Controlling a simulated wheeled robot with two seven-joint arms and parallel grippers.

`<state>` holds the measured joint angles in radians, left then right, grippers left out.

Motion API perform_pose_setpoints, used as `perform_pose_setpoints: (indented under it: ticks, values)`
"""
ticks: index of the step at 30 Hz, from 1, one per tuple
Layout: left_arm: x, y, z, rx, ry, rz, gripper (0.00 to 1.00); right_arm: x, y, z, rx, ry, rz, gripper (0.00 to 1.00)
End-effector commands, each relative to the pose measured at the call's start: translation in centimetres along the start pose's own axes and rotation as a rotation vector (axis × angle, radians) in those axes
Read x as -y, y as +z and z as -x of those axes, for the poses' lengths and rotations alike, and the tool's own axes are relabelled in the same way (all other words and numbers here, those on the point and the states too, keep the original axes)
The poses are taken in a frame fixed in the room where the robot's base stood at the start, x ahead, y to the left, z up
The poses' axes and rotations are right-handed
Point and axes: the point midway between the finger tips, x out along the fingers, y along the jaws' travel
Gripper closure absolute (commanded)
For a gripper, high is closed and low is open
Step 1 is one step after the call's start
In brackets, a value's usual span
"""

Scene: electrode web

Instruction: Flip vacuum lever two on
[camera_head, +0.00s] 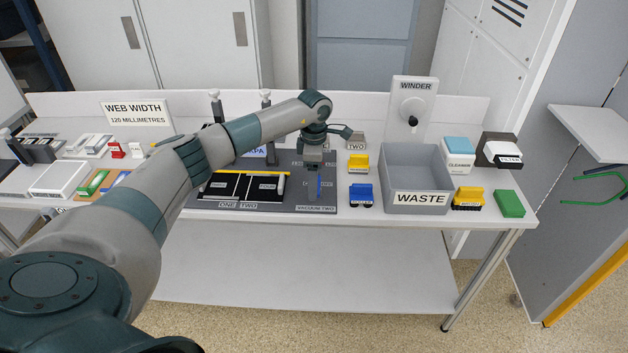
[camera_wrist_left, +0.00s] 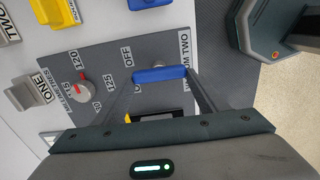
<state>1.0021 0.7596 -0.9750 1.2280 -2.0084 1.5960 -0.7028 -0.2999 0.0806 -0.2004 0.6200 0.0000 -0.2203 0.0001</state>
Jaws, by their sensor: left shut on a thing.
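The vacuum two lever has a blue handle, seen in the wrist view (camera_wrist_left: 160,74) and as a thin blue strip in the head view (camera_head: 319,187). It stands on a grey panel (camera_wrist_left: 95,55) beside the VACUUM TWO label. An OFF mark shows above the handle; a second mark near it is partly covered by a finger. My left gripper (camera_head: 314,178), also in the wrist view (camera_wrist_left: 160,80), points down with a fingertip at each end of the handle, shut on it. The lever's base is partly hidden by the gripper. My right gripper is not in view.
Right of the panel are a yellow block (camera_head: 358,163), a blue roller (camera_head: 361,195) and the grey WASTE bin (camera_head: 415,203). My left arm crosses above the table's left part.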

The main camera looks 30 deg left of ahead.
Motion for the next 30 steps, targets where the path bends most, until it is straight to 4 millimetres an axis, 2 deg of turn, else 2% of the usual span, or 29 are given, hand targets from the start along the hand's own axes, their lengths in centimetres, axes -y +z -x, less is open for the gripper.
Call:
perform_pose_setpoints:
  ticks: [8, 21, 30]
  values:
    - [0.1, 0.1, -0.1, 0.001, 0.001, 0.142, 0.56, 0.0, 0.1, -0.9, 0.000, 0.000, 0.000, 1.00]
    - [0.4, 0.1, 0.0, 0.001, 0.001, 0.482, 0.56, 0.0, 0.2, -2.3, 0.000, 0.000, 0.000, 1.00]
    - [0.5, 0.2, 0.1, 0.002, 0.001, 0.623, 0.56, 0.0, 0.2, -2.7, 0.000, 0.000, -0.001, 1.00]
